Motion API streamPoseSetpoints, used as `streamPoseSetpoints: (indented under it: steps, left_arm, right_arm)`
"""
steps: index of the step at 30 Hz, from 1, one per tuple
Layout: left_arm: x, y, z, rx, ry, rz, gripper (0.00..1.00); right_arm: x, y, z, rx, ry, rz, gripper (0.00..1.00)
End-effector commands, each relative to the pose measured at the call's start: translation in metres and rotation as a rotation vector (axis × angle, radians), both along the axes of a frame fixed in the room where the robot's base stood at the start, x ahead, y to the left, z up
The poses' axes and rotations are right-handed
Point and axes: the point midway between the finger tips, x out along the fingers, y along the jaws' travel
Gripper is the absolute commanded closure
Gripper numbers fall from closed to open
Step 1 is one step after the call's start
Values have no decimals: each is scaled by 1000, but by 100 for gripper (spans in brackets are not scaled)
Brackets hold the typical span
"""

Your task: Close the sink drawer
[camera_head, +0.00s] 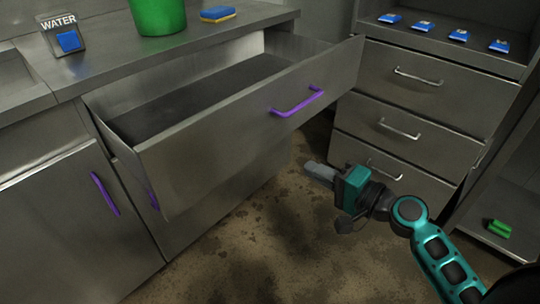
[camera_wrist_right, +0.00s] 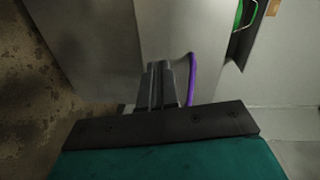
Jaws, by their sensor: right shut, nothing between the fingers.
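The sink drawer (camera_head: 215,140) is a grey metal drawer under the counter, pulled far out, its inside empty where it shows. Its purple handle (camera_head: 297,102) is on the front face. My right gripper (camera_head: 312,166) is shut and empty, in front of and below the drawer front, to the right of the handle in the picture. In the right wrist view the shut fingers (camera_wrist_right: 161,85) point toward the drawer front, with the purple handle (camera_wrist_right: 192,80) just right of them. I cannot tell whether they touch. My left gripper is not in view.
A counter (camera_head: 105,68) above holds a WATER sign (camera_head: 60,35), a green bucket (camera_head: 158,15) and a sponge (camera_head: 218,14). A cabinet door with a purple handle (camera_head: 105,194) is at left. A shut drawer stack (camera_head: 400,88) stands at right. The floor (camera_head: 235,240) in front is clear.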

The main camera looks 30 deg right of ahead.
Motion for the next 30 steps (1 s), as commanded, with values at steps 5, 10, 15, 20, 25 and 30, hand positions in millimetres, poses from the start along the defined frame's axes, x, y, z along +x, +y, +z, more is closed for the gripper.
streamPoseSetpoints:
  steps: [5,10,15,20,25,30]
  left_arm:
    - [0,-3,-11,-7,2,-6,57]
    - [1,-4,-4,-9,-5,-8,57]
    - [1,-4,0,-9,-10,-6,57]
    - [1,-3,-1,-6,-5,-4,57]
    - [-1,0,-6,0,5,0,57]
    - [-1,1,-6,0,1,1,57]
  right_arm:
    - [4,-9,12,132,-43,7,100]
    - [16,-6,18,156,-49,10,100]
    - [43,6,19,154,-51,10,100]
    - [73,18,19,152,-49,9,100]
    - [102,30,18,152,-50,8,100]
    - [123,39,17,153,-47,8,100]
